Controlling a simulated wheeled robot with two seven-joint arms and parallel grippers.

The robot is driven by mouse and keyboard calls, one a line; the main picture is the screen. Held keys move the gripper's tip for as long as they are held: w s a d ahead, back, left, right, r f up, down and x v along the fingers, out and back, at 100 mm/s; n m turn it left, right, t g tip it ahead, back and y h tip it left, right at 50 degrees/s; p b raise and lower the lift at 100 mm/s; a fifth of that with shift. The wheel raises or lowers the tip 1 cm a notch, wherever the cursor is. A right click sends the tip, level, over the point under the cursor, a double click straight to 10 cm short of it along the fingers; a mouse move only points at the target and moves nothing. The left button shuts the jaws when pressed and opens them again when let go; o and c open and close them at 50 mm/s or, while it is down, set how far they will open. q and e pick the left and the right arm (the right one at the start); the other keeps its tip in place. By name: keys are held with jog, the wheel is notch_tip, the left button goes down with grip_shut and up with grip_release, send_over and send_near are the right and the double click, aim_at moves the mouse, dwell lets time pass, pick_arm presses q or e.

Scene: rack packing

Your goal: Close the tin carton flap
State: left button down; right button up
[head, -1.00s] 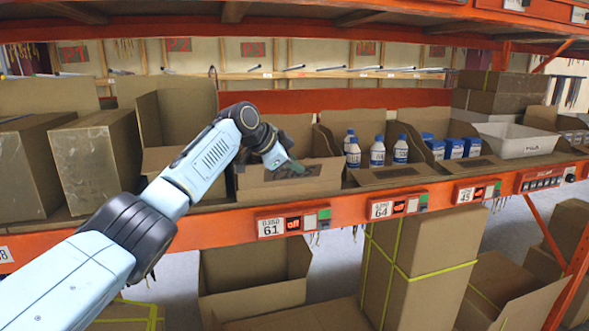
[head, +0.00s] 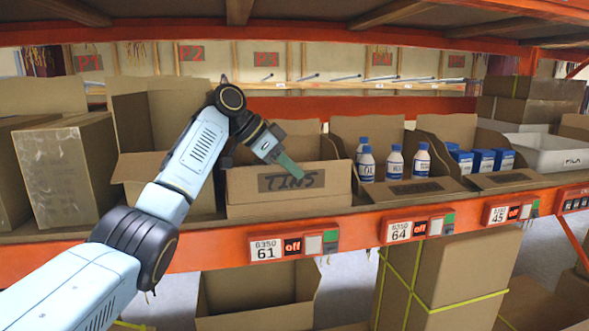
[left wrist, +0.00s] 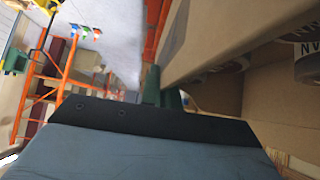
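The tin carton (head: 297,136) stands on the shelf above the label 61. Its front flap (head: 240,186), marked TINS, stands steeply up, with its lettered face towards me; the flap also shows nearly edge-on in the left wrist view (left wrist: 215,42). My left gripper (head: 290,166) is at the flap's top edge, with green fingers overlapping its outer face. In the left wrist view the fingers (left wrist: 163,92) are close together and look shut, right by the flap's edge. Tins (left wrist: 305,62) show partly inside the carton. My right gripper is not in view.
Right of it, a carton with white bottles (head: 395,165) and one with blue boxes (head: 482,160) have lowered front flaps. An open carton (head: 165,125) and a tall closed box (head: 68,170) stand left. The orange shelf beam (head: 350,230) runs in front.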

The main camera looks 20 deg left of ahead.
pick_arm(q)
jog(key=shift+f, duration=0.15)
jog(key=c, duration=1.6)
grip_release()
jog(key=shift+a, duration=0.1)
jog(key=shift+c, duration=0.2)
jog(key=shift+a+r, duration=0.1)
jog(key=shift+r, duration=0.15)
jog(key=b+v, duration=0.1)
jog(key=v, duration=0.6)
jog(key=shift+s, duration=0.1)
jog(key=shift+f, duration=0.1)
